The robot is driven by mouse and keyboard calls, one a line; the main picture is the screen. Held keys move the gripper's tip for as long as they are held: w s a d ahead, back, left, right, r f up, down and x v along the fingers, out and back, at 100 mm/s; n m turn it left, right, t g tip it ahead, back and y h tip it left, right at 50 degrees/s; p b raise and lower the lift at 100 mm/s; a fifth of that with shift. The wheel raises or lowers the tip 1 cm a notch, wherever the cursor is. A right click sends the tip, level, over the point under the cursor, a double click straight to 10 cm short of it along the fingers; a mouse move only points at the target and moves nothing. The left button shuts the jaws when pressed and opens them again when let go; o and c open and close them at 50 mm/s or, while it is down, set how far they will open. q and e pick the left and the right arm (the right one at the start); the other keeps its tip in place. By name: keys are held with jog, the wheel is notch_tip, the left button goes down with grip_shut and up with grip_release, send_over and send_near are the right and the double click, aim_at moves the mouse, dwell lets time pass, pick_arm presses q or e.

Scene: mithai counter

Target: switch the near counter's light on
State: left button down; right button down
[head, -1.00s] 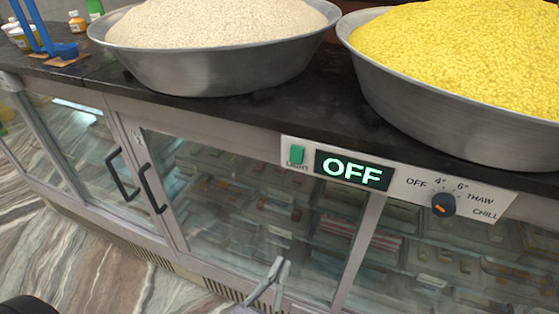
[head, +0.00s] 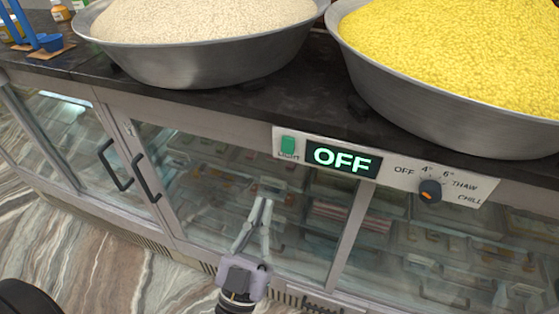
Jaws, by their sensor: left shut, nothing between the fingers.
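The near counter (head: 225,127) is a glass-fronted case with a dark top. A pale control panel (head: 389,177) sits on its front rail. On the panel's left end is a green light switch (head: 288,145) with a small label under it. Beside it, a display (head: 343,160) reads OFF in glowing letters. My left gripper (head: 263,201) is in front of the glass, below and a little left of the switch and apart from it. Its fingers are shut and empty, pointing up. My right gripper is not in view.
Metal bowls of pale grains (head: 200,75) and yellow grains (head: 450,120) stand on the top. Black door handles (head: 145,178) stick out at the left. A blue scoop (head: 50,42) lies at the back left.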

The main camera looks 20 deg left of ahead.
aim_at(288, 141)
pick_arm(q)
jog(key=shift+w+d+r+p, duration=0.1)
jog(key=shift+w+r+p, duration=0.4)
jog(key=shift+w, duration=0.9)
jog(key=shift+w+r+p, duration=0.35)
jog(key=shift+w+p, duration=0.1)
jog(key=shift+w, duration=0.95)
jog(key=shift+w+d+r+p, duration=0.1)
jog(key=shift+w+r+p, duration=0.4)
jog(key=shift+w, duration=0.9)
